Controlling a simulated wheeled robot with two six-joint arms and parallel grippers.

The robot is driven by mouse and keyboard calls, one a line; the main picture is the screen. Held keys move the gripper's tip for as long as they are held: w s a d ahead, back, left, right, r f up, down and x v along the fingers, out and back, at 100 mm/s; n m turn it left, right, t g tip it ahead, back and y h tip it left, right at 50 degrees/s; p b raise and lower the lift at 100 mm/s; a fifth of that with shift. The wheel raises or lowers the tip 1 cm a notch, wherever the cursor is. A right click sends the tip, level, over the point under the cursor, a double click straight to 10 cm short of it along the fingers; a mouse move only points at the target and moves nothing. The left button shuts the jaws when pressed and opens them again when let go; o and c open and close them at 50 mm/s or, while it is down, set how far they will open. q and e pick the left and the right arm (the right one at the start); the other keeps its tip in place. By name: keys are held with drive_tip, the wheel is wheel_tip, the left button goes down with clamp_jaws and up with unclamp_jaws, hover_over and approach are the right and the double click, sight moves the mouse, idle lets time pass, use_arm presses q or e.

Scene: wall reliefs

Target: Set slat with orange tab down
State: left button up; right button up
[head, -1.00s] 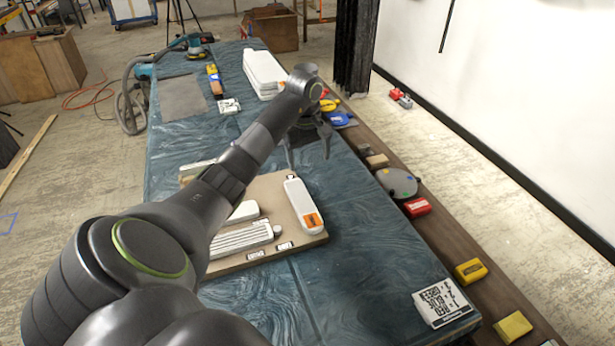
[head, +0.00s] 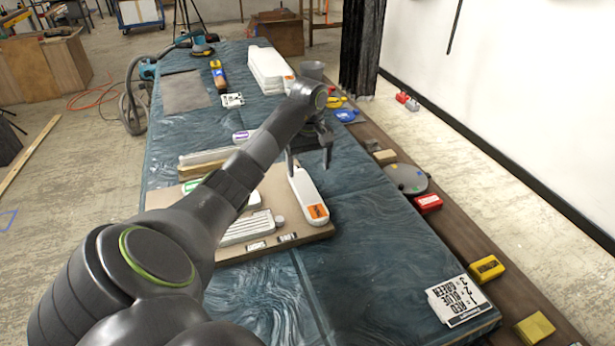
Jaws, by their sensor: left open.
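The white slat with the orange tab (head: 308,196) lies along the right side of a tan board (head: 287,240) on the blue-covered table, its orange end toward me. My left gripper (head: 308,172) is open over the slat's far end, with one finger to each side of it in the picture. I cannot tell whether the fingers touch it. My left arm hides the board's middle. My right gripper is out of view.
A ribbed white piece (head: 246,229) lies on the board. A slat with a purple tab (head: 243,136) and a stack of white slats (head: 268,70) are farther back. A printed card (head: 458,301) lies at the front right. The cover between card and board is clear.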

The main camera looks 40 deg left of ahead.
use_arm(q)
drive_tip(key=b, duration=0.4)
hover_over(307, 193)
drive_tip(key=shift+d+f, duration=0.15)
drive_tip(key=shift+f, duration=1.15)
drive_tip(key=shift+d+f, duration=0.1)
drive_tip(key=shift+f, duration=1.2)
drive_tip(key=f+b, duration=0.3)
drive_tip(key=b, duration=0.1)
drive_tip(key=shift+w+a+f, duration=0.1)
drive_tip(key=shift+a+f, duration=0.05)
drive_tip(key=shift+a, duration=0.1)
drive_tip(key=shift+f+b, duration=0.55)
drive_tip(key=c, duration=1.2)
drive_tip(key=shift+c, duration=0.2)
drive_tip(key=shift+r, duration=0.15)
